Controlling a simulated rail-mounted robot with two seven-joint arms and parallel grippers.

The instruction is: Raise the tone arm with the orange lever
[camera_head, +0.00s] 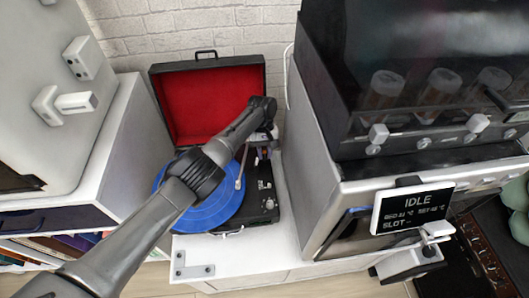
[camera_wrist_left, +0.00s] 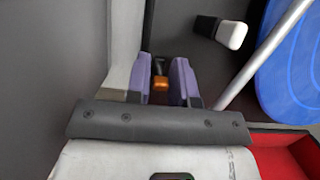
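The record player (camera_head: 262,200) is an open black case with a red-lined lid and a blue record (camera_head: 215,212). Its silver tone arm (camera_head: 243,166) runs along the right side of the record. It also shows in the left wrist view as a grey rod (camera_wrist_left: 262,58). The small orange lever (camera_wrist_left: 160,84) shows in the left wrist view between the two purple fingers of my left gripper (camera_wrist_left: 160,82). The fingers are apart, with gaps beside the lever. In the head view my left gripper (camera_head: 264,150) is low over the deck's back right. My right gripper is not visible.
A black-and-white switch (camera_wrist_left: 220,31) stands on the deck near the tone arm. The raised lid (camera_head: 208,100) is close behind my left gripper. A large machine (camera_head: 335,190) with an IDLE display (camera_head: 414,208) stands to the right. A white cabinet (camera_head: 125,150) is at the left.

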